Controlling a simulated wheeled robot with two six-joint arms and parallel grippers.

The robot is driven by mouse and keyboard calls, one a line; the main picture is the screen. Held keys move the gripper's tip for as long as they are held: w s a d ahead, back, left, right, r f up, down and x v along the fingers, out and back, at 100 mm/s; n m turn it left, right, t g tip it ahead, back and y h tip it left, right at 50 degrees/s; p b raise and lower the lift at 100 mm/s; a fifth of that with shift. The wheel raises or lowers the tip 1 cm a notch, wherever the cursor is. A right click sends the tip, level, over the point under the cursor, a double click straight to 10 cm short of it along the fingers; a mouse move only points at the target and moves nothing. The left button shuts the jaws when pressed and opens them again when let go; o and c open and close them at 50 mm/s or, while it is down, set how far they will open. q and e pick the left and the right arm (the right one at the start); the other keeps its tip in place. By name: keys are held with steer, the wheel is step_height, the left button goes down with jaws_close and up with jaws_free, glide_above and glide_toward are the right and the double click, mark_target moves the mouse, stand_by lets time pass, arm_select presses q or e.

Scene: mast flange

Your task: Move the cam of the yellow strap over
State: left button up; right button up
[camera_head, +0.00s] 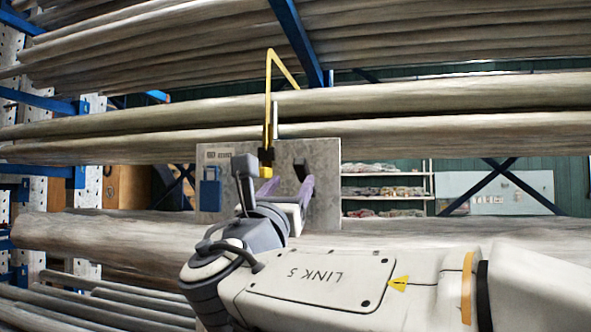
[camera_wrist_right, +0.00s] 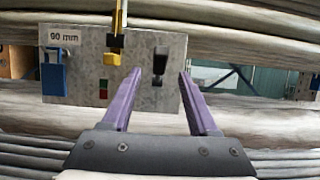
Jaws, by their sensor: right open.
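The yellow strap (camera_head: 267,95) hangs in front of the masts and runs down into a black buckle (camera_head: 267,155) at the grey plate (camera_head: 323,160). In the right wrist view the strap (camera_wrist_right: 118,18) enters the black buckle (camera_wrist_right: 115,42), with a short yellow end (camera_wrist_right: 111,59) below it. I cannot tell the cam apart from the buckle. My right gripper (camera_head: 288,187) is open in front of the plate, its purple fingers (camera_wrist_right: 172,70) right of and lower than the buckle. My wrist hides part of the plate in the head view. My left gripper is not in view.
The plate also bears a blue lock-like part (camera_wrist_right: 54,74), a red and green marker (camera_wrist_right: 103,89) and a black lever-like part (camera_wrist_right: 160,64) close to the left finger. Long wooden masts (camera_head: 430,95) lie above and below. Blue rack beams (camera_head: 298,40) cross above.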

mark_target(300, 172)
steer(key=p+x, duration=0.4)
steer(key=x, duration=0.4)
steer(key=shift+w+d+r, duration=0.1)
steer(key=shift+w+r, duration=0.05)
steer(key=shift+w, duration=0.1)
steer(key=shift+w+d, duration=0.1)
steer(key=shift+w, duration=0.25)
steer(key=shift+c, duration=0.3)
jaws_close()
stand_by(0.5)
